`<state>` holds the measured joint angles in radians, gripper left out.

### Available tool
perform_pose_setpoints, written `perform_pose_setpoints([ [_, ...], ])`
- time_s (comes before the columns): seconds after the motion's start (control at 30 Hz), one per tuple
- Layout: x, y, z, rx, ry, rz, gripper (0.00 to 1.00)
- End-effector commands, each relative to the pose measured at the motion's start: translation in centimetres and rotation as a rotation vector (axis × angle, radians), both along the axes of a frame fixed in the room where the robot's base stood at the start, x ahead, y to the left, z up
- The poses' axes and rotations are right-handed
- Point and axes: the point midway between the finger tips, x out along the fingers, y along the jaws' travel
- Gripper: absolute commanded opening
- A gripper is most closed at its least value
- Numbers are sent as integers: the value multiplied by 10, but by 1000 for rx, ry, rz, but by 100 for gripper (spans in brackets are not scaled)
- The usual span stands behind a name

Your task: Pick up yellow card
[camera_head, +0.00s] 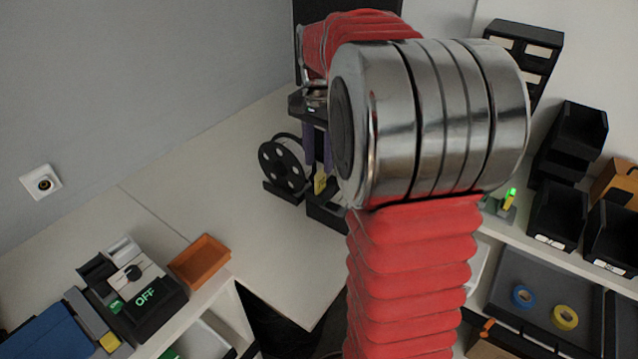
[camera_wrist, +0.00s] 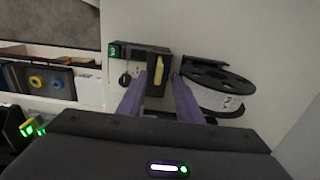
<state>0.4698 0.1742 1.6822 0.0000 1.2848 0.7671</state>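The yellow card (camera_head: 320,182) stands upright in a small black holder on the light table, partly behind my arm in the head view. In the wrist view the yellow card (camera_wrist: 159,70) rises from the black holder (camera_wrist: 155,89). My gripper (camera_head: 317,165) is above the card, its purple fingers pointing down. In the wrist view my gripper (camera_wrist: 164,80) is open, with the fingers apart and the card between them in the picture, nearer the left fingertip. Nothing is held. I cannot tell how far the fingertips are above the card.
A black spool (camera_head: 284,163) stands close to the left of the card in the head view. A shelf on the right holds black bins (camera_head: 557,213) and a tray with blue tape (camera_head: 522,296) and yellow tape (camera_head: 565,317). An orange tray (camera_head: 200,262) lies left. The table between is clear.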

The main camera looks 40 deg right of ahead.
Motion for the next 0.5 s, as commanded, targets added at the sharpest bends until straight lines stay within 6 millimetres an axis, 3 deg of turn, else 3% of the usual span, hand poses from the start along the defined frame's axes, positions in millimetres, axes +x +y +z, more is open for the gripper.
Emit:
perform_pose_setpoints([
  [0.27, 0, 0, -1, 1, 0, 0, 32],
  [0.5, -2, -1, -25, 2, 4, 0, 32],
])
